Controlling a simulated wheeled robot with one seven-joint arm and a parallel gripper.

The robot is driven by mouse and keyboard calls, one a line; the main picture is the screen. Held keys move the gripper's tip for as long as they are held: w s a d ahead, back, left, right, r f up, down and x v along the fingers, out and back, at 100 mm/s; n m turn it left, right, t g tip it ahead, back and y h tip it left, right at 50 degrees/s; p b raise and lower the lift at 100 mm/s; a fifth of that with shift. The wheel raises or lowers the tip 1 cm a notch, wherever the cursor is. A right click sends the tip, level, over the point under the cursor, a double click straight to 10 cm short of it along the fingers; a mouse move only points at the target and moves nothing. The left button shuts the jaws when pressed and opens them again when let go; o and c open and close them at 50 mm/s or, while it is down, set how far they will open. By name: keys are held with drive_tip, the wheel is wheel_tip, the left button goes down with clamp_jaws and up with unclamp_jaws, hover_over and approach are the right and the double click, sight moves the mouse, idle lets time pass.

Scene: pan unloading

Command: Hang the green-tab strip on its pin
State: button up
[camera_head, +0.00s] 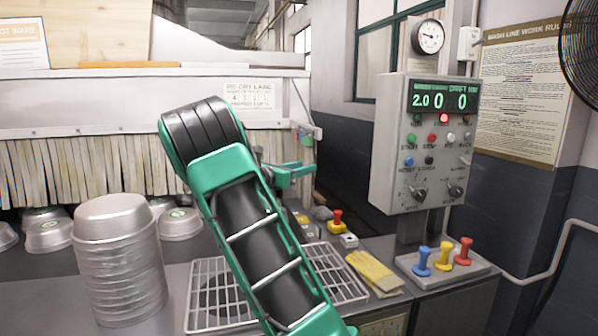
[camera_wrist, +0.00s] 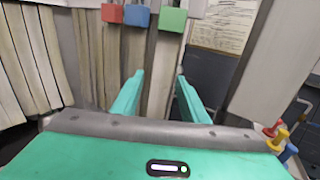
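In the wrist view, red (camera_wrist: 112,13), blue (camera_wrist: 137,16) and green (camera_wrist: 172,19) tabs sit side by side at the top. A tan strip (camera_wrist: 160,62) hangs below the green tab. My gripper (camera_wrist: 160,76) has its two green fingers spread, with the strip showing beyond and between the fingertips. Contact cannot be told. In the head view, my gripper (camera_head: 300,171) is by the right end of the strip curtain, and my arm hides part of that area. I cannot make out the green tab's pin.
The strip curtain (camera_head: 90,165) hangs behind several metal pans (camera_head: 120,265) stacked at left. A wire rack (camera_head: 205,300), yellow gloves (camera_head: 375,272) and a control box (camera_head: 425,150) are near my arm. Blue (camera_head: 422,264), yellow (camera_head: 443,256) and red (camera_head: 464,253) knobs stand at right.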

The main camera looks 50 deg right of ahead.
drive_tip(key=shift+s+d, duration=0.1)
drive_tip(key=shift+s, duration=0.2)
drive_tip(key=a, duration=0.7)
drive_tip(key=shift+w+a, duration=0.35)
drive_tip(key=shift+w, duration=0.05)
